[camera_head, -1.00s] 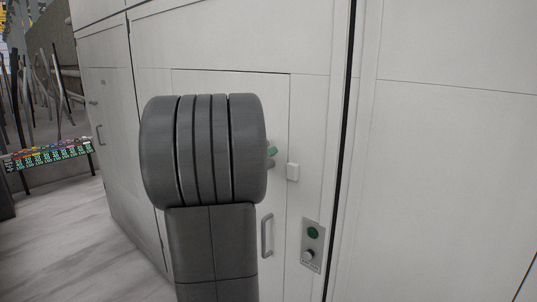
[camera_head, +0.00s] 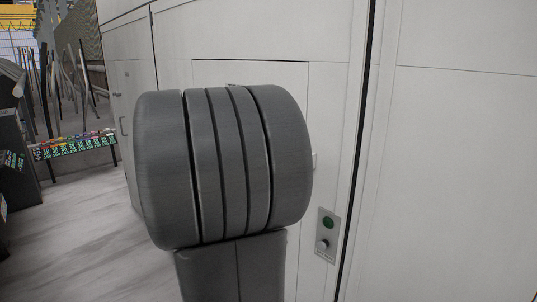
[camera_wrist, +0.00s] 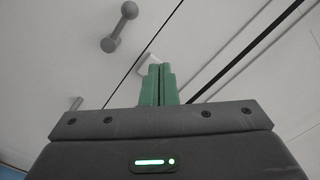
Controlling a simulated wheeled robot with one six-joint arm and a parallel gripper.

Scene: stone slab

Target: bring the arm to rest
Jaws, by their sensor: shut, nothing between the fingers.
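My gripper (camera_wrist: 158,84) shows in the wrist view with its two green fingers pressed together and nothing between them. The fingers point toward a white cabinet front. A small white block (camera_wrist: 149,60) on the cabinet shows just beyond the fingertips; I cannot tell whether they touch it. In the head view my grey arm joint fills the middle and hides the gripper. The white cabinet wall (camera_head: 440,150) stands behind the arm.
A panel with a green button and a knob (camera_head: 327,236) is on the cabinet right of my arm. A grey handle (camera_wrist: 119,27) sticks out in the wrist view. At left, a rack of colourful labelled items (camera_head: 75,145) stands above open pale floor (camera_head: 85,230).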

